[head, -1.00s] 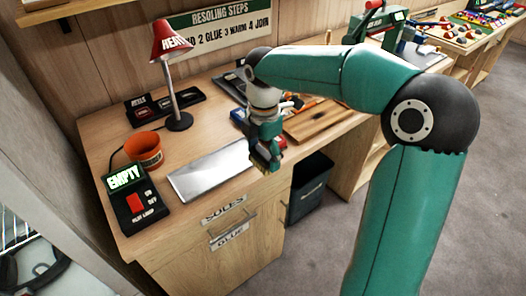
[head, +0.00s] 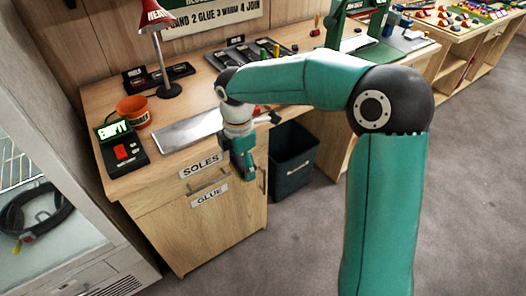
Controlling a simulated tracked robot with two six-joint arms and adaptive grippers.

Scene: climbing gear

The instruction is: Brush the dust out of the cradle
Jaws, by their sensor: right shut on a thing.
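My right gripper (head: 245,168) hangs pointing down in front of the desk's front edge, to the right of the SOLES drawer label. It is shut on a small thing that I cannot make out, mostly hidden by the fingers. A green press-like stand (head: 358,22) is at the back right of the desk, well away from the gripper. I cannot tell for certain which thing is the cradle, and no dust is distinguishable. My left gripper is out of view.
The wooden desk (head: 97,103) bears a metal plate (head: 188,131), an orange pot (head: 134,110), a box reading EMPTY (head: 122,147), a red lamp (head: 158,18) and a tool tray (head: 238,53). A dark bin (head: 293,165) stands beneath. Grey floor at the right is clear.

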